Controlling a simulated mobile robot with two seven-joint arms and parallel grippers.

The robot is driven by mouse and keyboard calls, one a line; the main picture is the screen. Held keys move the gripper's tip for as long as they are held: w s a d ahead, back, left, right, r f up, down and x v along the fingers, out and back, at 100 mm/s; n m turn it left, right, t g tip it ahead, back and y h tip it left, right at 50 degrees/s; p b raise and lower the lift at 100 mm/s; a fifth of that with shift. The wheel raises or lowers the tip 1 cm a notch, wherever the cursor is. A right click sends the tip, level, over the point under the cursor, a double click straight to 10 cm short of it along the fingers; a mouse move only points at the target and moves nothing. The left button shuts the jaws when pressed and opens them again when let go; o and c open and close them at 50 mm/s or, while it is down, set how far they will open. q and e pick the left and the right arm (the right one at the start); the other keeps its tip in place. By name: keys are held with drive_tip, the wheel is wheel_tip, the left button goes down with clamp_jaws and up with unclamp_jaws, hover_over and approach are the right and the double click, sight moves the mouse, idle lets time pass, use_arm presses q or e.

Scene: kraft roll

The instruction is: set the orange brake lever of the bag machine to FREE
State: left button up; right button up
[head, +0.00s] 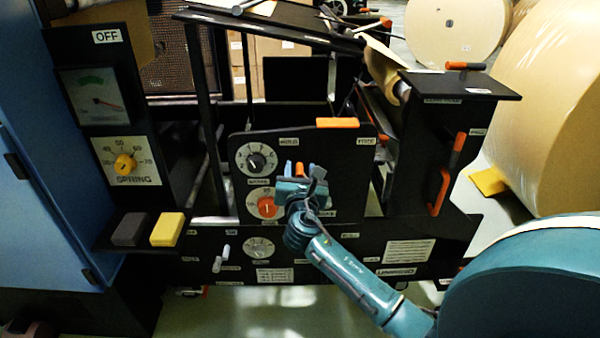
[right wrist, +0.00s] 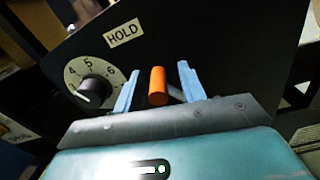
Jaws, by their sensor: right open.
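The orange brake lever (right wrist: 157,86) shows in the right wrist view as an orange grip on a grey stem, on the black panel below and right of the HOLD label (right wrist: 124,33). My right gripper (right wrist: 157,82) is open, with one blue finger on each side of the grip and visible gaps between. In the head view my right gripper (head: 299,168) is in front of the bag machine's panel, with a bit of orange between its fingers. The HOLD label (head: 289,141) is at upper left and the FREE label (head: 366,141) at upper right. My left gripper is out of view.
A black dial (head: 257,160) is left of my right gripper, and an orange knob (head: 267,207) is just below it. An orange bar (head: 337,122) tops the panel. A red-orange handle (head: 440,190) is at right, near a large kraft roll (head: 548,120).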

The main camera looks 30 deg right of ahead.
drive_tip(key=shift+w+d, duration=0.3)
drive_tip(key=shift+w, duration=0.2)
drive_tip(key=shift+a, duration=0.1)
clamp_jaws()
